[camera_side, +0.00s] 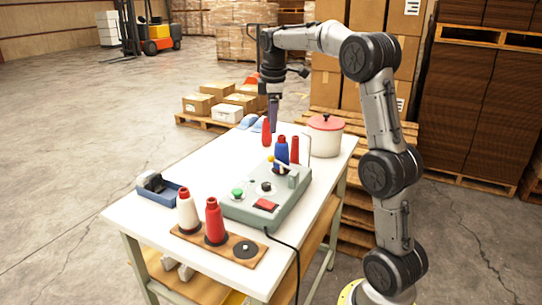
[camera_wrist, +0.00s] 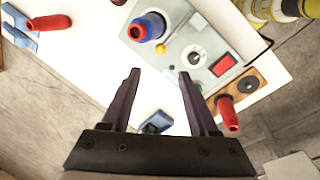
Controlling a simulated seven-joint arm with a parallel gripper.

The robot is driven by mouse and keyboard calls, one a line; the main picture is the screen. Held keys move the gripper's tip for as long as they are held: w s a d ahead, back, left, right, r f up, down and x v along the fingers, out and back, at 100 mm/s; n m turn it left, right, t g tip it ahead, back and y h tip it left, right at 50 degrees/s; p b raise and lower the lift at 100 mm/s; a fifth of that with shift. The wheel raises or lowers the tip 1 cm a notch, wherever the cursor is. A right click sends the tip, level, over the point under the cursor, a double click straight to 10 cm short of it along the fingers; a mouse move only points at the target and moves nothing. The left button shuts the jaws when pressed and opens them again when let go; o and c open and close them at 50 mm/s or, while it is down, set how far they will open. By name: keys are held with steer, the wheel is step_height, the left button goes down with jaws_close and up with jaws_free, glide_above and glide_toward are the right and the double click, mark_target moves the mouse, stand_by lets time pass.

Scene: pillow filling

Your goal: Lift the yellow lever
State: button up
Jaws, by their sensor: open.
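The yellow lever (camera_side: 270,158) shows as a small yellow knob at the back of the grey-green control box (camera_side: 236,208), in front of a blue bottle with a red cap (camera_side: 281,151). In the wrist view the yellow lever (camera_wrist: 160,48) lies just beyond the gap between my fingertips, beside the blue bottle (camera_wrist: 138,32). My gripper (camera_side: 273,129) points down over the far part of the table, above and behind the box. In the wrist view my gripper (camera_wrist: 159,74) is open with nothing between its fingers. The lever's stem is hard to make out.
The box carries a green button (camera_side: 237,193), a round dial (camera_side: 266,186) and a red switch (camera_side: 265,205). Red bottles and a white pot (camera_side: 325,136) stand near the back. A wooden board (camera_side: 190,236) with two bottles is in front. A blue tray (camera_side: 160,192) sits at left.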

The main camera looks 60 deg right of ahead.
glide_toward(283, 166)
steer(key=w+f, duration=0.1)
steer(key=f, duration=0.1)
steer(key=w+d+f, duration=0.1)
steer(key=w+f, duration=0.1)
steer(key=w+d+f, duration=0.1)
steer(key=w+f, duration=0.1)
steer(key=f, duration=0.1)
steer(key=shift+w, duration=0.25)
jaws_close()
stand_by(1.1)
